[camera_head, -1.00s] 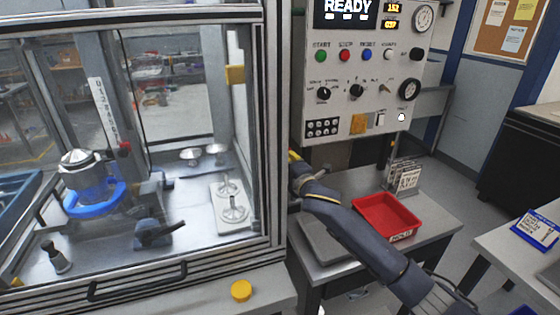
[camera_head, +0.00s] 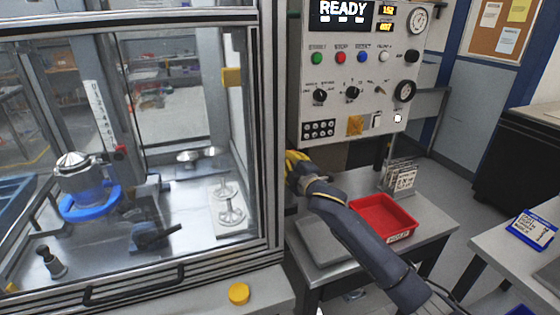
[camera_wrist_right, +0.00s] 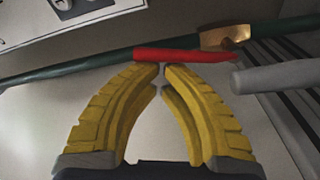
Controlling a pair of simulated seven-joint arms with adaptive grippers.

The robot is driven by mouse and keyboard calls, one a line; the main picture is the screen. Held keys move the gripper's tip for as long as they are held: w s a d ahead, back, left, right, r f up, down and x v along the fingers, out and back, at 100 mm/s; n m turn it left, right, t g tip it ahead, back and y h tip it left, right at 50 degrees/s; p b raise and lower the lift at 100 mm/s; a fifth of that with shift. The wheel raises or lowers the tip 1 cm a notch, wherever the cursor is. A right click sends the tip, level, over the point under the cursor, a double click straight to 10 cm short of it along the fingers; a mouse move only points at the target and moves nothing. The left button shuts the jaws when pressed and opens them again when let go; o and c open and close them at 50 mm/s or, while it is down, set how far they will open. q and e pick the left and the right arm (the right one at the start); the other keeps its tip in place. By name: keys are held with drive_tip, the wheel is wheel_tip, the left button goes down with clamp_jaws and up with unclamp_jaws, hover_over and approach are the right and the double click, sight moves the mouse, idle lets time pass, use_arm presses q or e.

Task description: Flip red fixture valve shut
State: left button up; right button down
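In the right wrist view, the red valve handle (camera_wrist_right: 185,55) lies roughly level across the picture, just beyond my fingertips. A brass valve body (camera_wrist_right: 224,38) sits at its right end on a dark green pipe (camera_wrist_right: 110,62). My right gripper (camera_wrist_right: 162,70) has its yellow fingers brought together at the tips, with nothing seen between them. The tips are at or very near the handle's lower edge; I cannot tell if they touch. In the head view my right gripper (camera_head: 297,160) is beside the cabinet's right frame, below the control panel. The valve is hidden there. My left gripper is not in view.
The glazed cabinet (camera_head: 270,120) stands left of my right gripper, and the control panel (camera_head: 340,75) hangs above it. A red tray (camera_head: 385,218) and a card rack (camera_head: 400,178) stand on the side table. In the wrist view a grey rod (camera_wrist_right: 275,76) lies close right.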

drive_tip(key=w+d+f+m+t+h, duration=0.2)
drive_tip(key=d+f+m, duration=0.3)
drive_tip(key=m, duration=1.1)
drive_tip(key=shift+w+d, duration=0.45)
drive_tip(key=shift+d, duration=1.1)
drive_tip(key=shift+f+m, duration=0.15)
drive_tip(key=shift+m, duration=0.15)
drive_tip(key=shift+s, duration=0.1)
